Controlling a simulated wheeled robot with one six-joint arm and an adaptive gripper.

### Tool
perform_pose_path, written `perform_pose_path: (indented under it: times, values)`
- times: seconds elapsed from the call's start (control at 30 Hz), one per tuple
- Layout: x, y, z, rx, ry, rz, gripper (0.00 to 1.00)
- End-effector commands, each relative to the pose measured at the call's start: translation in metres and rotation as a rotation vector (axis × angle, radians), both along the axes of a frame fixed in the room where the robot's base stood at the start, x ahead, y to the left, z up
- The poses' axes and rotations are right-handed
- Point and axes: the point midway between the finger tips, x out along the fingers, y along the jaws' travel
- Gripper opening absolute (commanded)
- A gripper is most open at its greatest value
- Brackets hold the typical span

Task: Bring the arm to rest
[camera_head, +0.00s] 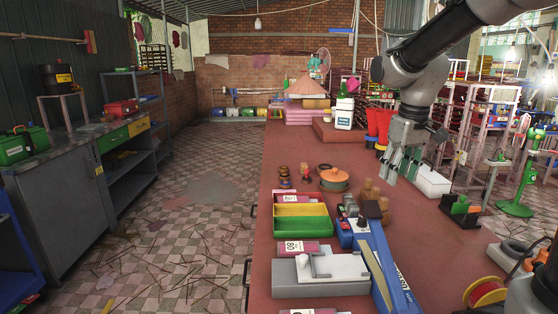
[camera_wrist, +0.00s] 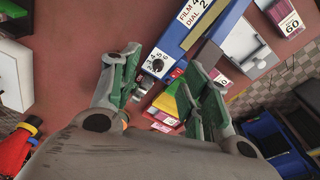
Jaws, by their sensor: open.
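My gripper (camera_head: 402,164) hangs from my arm above the right part of the red-brown table (camera_head: 300,195), fingers pointing down. In the wrist view its two green-padded fingers (camera_wrist: 165,90) stand apart. I see nothing held between them. Below and beyond the fingers in the wrist view is a blue and white machine (camera_wrist: 203,25) with a small dial. The same blue machine (camera_head: 375,262) lies on the table in the head view, lower and left of my gripper.
A white box (camera_head: 432,183) is close right of my gripper. The left floor aisle is open.

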Motion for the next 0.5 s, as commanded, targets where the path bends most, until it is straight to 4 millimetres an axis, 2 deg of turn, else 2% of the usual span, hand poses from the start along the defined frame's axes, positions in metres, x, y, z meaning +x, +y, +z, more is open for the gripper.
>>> perform_pose_path:
  times: [0.03, 0.1, 0.3, 0.4, 0.5]
  values:
    - [-0.023, -0.009, 0.012, 0.006, -0.03, -0.031, 0.46]
    - [-0.054, -0.018, 0.022, 0.014, -0.065, -0.076, 0.46]
    - [-0.139, -0.04, 0.029, 0.039, -0.164, -0.197, 0.46]
    - [-0.172, -0.046, 0.024, 0.049, -0.204, -0.247, 0.46]
    - [-0.194, -0.05, 0.018, 0.057, -0.234, -0.282, 0.46]
